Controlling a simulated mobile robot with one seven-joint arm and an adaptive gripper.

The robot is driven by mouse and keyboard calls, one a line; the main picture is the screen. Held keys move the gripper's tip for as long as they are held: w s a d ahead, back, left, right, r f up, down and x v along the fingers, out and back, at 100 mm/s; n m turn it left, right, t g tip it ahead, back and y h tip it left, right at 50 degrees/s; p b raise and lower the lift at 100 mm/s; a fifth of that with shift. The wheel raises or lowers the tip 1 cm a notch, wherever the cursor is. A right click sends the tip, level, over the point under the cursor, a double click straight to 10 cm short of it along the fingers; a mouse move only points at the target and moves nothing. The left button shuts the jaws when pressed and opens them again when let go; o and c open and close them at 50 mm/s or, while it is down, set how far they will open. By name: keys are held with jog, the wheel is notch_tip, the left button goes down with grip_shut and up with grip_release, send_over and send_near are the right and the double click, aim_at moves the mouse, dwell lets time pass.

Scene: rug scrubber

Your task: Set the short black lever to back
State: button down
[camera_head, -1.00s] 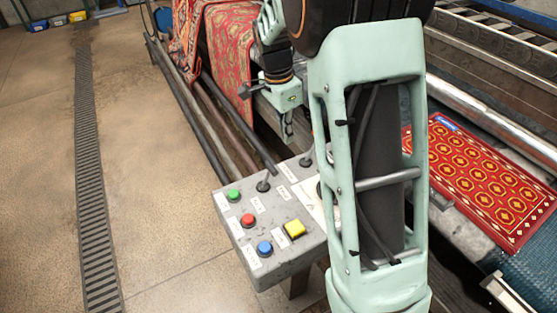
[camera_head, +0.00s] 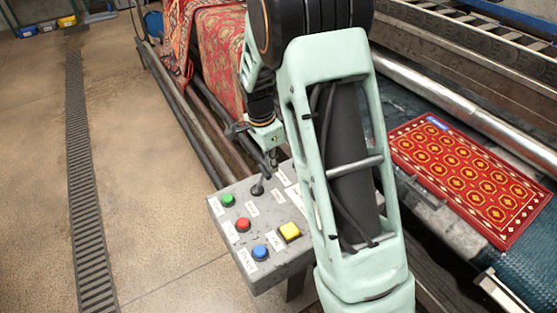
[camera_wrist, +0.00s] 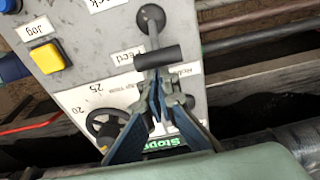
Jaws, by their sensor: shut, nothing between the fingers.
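The grey control panel (camera_head: 222,262) stands left of my forearm in the head view. A short black lever (camera_head: 259,186) rises from its far part. In the wrist view, a black lever (camera_wrist: 158,57) with a round base and a thick crosswise grip stands by the "Feed" label. I cannot tell whether both views show the same lever. My gripper (camera_wrist: 160,92) is shut and empty, its fingertips close beside the black grip. I cannot tell whether they touch it. In the head view my gripper (camera_head: 273,160) is low over the panel's far edge. My arm hides the panel's right part.
Green (camera_head: 227,200), red (camera_head: 243,224), blue (camera_head: 260,252) and yellow (camera_head: 290,231) buttons sit on the panel. A black dial (camera_wrist: 106,125) is near my fingers. A red patterned rug (camera_head: 465,180) lies on the machine at right. Open floor is at left.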

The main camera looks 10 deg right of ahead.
aim_at(264, 171)
jog(key=shift+s+a+r+h+b, duration=0.2)
jog(key=shift+a+h+b, duration=0.3)
jog(key=shift+a+b, duration=0.1)
dwell(0.5)
jog(key=a+h+b, duration=0.1)
jog(key=b, duration=0.1)
jog(key=a+t+h+b, duration=0.1)
jog(key=b, duration=0.1)
jog(key=shift+s+a+r+h, duration=0.15)
jog(key=shift+s+a+h, duration=0.1)
jog(key=shift+s+h, duration=0.15)
jog(key=a+t+h+b, duration=0.1)
jog(key=h+b, duration=0.1)
jog(key=s+a+h+b, duration=0.1)
jog(key=a+h+b, duration=0.1)
jog(key=b, duration=0.1)
jog(key=shift+a+t+h+b, duration=0.3)
jog(key=shift+t, duration=0.1)
jog(key=shift+s+a+b, duration=0.25)
jog(key=shift+a+b, duration=0.15)
jog(key=shift+b, duration=0.1)
jog(key=shift+a, duration=0.2)
